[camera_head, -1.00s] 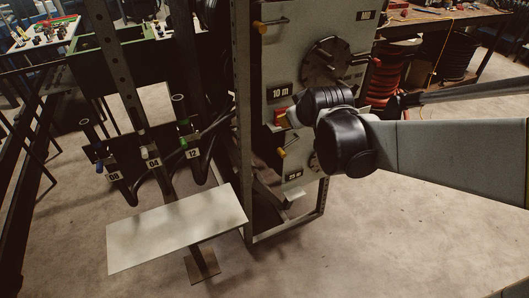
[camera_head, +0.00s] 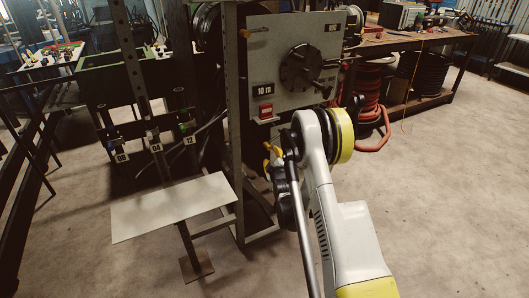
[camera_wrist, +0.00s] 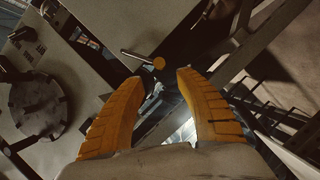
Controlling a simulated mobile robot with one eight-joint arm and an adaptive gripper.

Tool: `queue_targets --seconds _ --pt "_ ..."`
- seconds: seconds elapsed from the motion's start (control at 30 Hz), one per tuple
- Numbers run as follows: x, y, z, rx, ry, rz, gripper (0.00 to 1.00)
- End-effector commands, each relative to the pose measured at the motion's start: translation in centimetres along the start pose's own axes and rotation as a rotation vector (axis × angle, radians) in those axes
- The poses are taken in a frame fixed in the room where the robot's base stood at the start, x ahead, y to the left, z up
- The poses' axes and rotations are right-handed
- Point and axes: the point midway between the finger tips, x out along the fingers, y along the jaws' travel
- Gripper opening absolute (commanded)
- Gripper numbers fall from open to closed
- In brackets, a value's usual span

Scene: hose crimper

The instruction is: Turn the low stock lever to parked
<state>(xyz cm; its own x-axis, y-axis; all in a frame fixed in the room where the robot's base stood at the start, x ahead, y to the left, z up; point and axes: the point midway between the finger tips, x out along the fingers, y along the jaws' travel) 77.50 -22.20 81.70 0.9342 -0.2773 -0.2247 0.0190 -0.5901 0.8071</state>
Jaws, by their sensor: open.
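A lever with a round orange knob (camera_wrist: 159,63) shows in the wrist view, its thin metal rod running left toward the grey panel. My gripper (camera_wrist: 160,80) is open; its two orange fingers stand apart on either side of the knob, which appears just beyond the tips. I see no contact. In the head view my arm hides most of the gripper and the lower panel; a small orange part (camera_head: 272,149) shows there, lever or fingertip, I cannot tell which. An upper lever (camera_head: 244,33) with an orange knob sits at the panel's top left. No low stock label is readable.
The grey panel (camera_head: 285,35) carries a dark round dial (camera_head: 305,67), also in the wrist view (camera_wrist: 38,105), and a red tag (camera_head: 265,112). A dark frame post (camera_head: 234,120) stands left of it. A pale plate (camera_head: 170,207) on a stand is front left. Floor at right is clear.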

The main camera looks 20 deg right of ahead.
Motion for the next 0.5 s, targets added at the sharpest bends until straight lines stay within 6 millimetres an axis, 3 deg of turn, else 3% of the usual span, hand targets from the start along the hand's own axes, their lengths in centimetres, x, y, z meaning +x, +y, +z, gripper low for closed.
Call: queue_targets --seconds 0.5 --pt "9.0 -0.1 0.0 0.002 0.001 0.0 0.42"
